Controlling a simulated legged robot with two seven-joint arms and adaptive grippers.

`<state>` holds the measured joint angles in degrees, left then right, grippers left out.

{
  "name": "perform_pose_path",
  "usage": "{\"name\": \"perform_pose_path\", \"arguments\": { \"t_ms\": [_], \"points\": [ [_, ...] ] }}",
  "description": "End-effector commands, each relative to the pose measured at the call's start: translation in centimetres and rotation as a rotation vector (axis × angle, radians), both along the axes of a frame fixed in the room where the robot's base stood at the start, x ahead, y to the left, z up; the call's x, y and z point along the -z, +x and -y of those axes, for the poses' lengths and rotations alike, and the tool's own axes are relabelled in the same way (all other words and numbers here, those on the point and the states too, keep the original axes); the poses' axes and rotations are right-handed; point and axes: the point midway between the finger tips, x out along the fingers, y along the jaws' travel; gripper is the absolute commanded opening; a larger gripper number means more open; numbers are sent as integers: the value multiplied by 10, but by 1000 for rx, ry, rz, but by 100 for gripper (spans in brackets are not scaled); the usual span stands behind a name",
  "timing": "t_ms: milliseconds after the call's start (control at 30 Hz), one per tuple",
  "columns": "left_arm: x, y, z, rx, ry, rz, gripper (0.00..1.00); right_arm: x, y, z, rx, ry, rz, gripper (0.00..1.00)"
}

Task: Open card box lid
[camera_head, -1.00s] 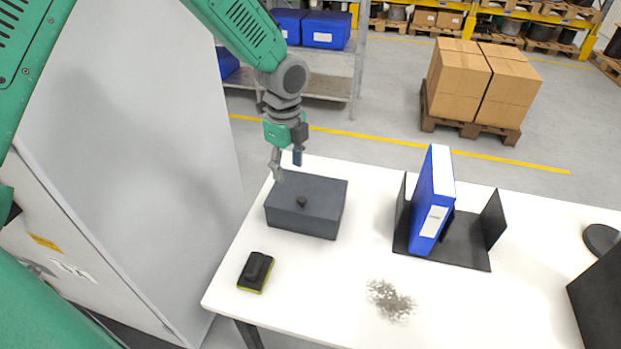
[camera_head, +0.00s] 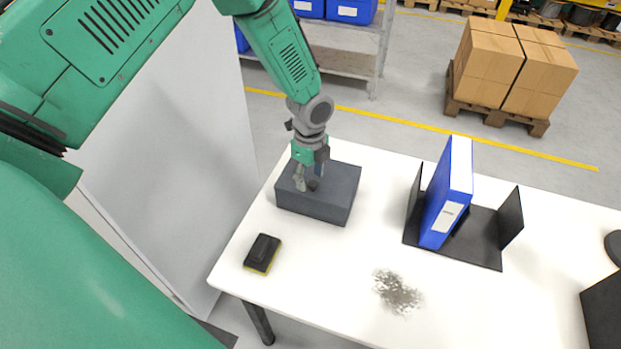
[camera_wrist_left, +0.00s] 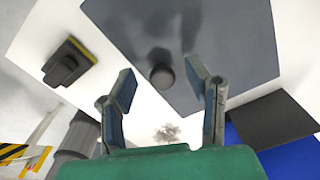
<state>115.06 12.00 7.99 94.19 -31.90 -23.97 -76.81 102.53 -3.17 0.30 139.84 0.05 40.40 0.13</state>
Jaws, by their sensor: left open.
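The dark grey card box (camera_head: 325,208) stands shut on the white table, with a round dark knob (camera_head: 313,185) on its lid. In the left wrist view the lid (camera_wrist_left: 222,38) fills the upper middle, and the knob (camera_wrist_left: 161,76) shows ahead of the fingers, roughly between their lines. My left gripper (camera_head: 309,184) is over the lid, close to the knob. In the left wrist view the left gripper (camera_wrist_left: 162,85) has its fingers apart with nothing held. Whether a finger touches the knob or lid I cannot tell. My right gripper is not in view.
A black and yellow brush-like block (camera_head: 262,253) lies near the table's left edge. A blue binder (camera_head: 447,195) stands in a black holder (camera_head: 483,250) to the right. Grey debris (camera_head: 397,291) lies at the front. The white table (camera_head: 330,270) is clear between them.

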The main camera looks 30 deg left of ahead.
Motion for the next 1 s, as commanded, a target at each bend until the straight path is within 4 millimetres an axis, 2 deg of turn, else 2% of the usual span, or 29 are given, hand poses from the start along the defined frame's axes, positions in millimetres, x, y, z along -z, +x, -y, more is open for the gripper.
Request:
{"name": "perform_pose_path", "arguments": {
  "t_ms": [200,467,500,600,1000],
  "points": [
    [13,0,3,2,2,-1,44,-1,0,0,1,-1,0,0],
    [16,0,-1,2,-3,1,44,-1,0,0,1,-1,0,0],
    [16,0,-2,2,-4,0,30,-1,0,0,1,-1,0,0],
    [16,1,-3,2,-4,0,0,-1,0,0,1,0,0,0],
    [13,3,-4,-1,0,-11,0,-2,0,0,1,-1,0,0]
  ]
}}
